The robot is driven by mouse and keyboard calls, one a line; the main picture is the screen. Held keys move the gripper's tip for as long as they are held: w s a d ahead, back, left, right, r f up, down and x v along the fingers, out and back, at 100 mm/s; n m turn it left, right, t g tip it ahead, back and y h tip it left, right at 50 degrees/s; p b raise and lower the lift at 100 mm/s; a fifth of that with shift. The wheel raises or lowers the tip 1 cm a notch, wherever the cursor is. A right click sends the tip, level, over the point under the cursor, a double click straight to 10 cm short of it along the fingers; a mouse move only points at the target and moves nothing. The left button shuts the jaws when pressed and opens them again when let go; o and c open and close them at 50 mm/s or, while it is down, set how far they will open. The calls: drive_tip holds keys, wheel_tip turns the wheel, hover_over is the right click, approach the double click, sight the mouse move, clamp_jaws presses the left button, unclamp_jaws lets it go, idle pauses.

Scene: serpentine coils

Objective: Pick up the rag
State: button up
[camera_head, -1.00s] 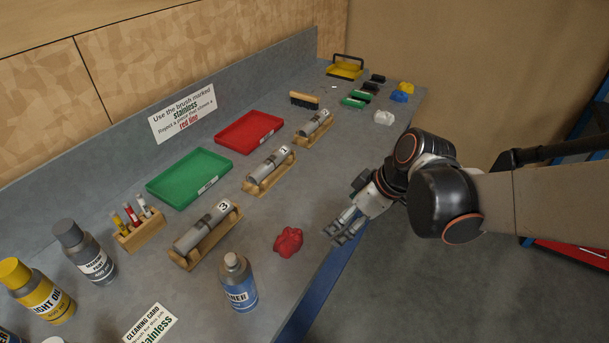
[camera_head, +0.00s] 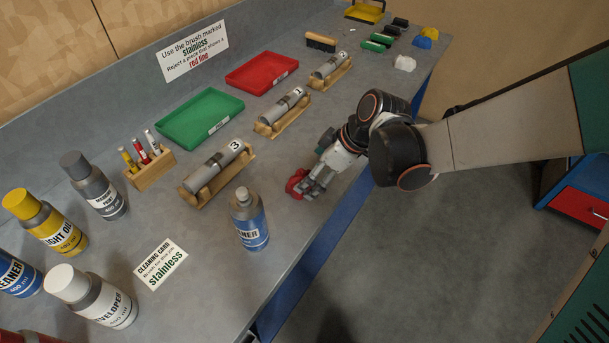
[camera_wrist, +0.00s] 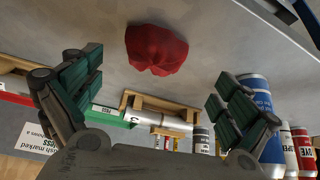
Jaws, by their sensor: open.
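The red rag (camera_head: 296,183) lies crumpled on the grey bench near its front edge. In the wrist view the rag (camera_wrist: 156,49) shows at the top centre, ahead of and between my open fingers. My gripper (camera_head: 308,190) is at the rag in the head view and hides part of its right side. In the wrist view my gripper (camera_wrist: 158,92) has its two green-padded fingers spread wide, with nothing between the pads. I cannot tell whether a finger touches the rag. Other rags, blue (camera_head: 421,42), yellow (camera_head: 429,32) and white (camera_head: 405,63), lie at the far end.
A blue-labelled bottle (camera_head: 250,219) stands left of and nearer than the rag. A tube numbered 3 on a wooden cradle (camera_head: 218,174) is to the left. Green (camera_head: 200,119) and red (camera_head: 262,72) trays lie behind. More bottles stand at the left end.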

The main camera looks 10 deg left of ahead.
drive_tip(key=b+x, duration=0.1)
drive_tip(key=x, duration=0.1)
drive_tip(key=b+x, duration=0.2)
drive_tip(key=x, duration=0.1)
drive_tip(key=shift+w+a+f, duration=0.2)
drive_tip(key=shift+w, duration=0.2)
drive_tip(key=shift+r, duration=0.1)
drive_tip(key=c, duration=1.1)
